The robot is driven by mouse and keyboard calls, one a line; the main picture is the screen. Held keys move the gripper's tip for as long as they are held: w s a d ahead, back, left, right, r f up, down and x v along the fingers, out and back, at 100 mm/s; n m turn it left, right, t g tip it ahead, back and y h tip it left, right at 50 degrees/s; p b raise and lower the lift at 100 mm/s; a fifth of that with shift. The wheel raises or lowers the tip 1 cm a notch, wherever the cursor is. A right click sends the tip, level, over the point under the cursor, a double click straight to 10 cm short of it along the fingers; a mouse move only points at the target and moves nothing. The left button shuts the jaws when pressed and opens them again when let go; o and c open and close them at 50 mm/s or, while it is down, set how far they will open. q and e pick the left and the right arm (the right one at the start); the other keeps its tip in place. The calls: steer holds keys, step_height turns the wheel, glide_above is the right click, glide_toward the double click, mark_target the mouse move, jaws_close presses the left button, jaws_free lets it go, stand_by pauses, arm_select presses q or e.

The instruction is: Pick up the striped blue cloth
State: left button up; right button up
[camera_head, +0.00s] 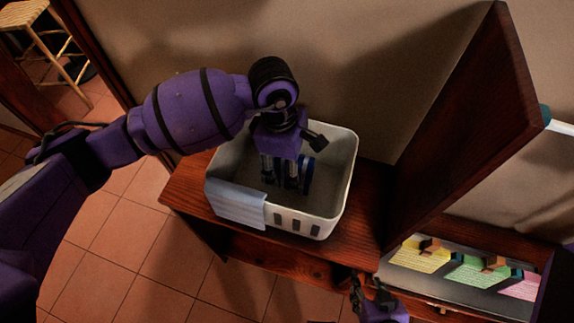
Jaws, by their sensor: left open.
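The striped blue cloth (237,205) is pale blue and hangs over the front left rim of a white basket (340,185). My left gripper (287,178) reaches down into the basket from above, behind and to the right of the cloth. Its fingers are apart. I see no contact between them and the cloth. The part of the basket floor under the gripper is hidden. My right gripper (378,300) is low in the picture, in front of the cabinet and well away from the cloth; its finger opening is unclear.
The basket stands on a dark wood cabinet top (185,187) against a wall. A tall wood panel (470,130) rises to its right. Yellow, green and pink items (480,270) lie at the lower right. A stool (40,35) stands far left. Tiled floor is open at the lower left.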

arm_select(q)
steer(key=c, duration=1.2)
steer(key=shift+c, duration=0.3)
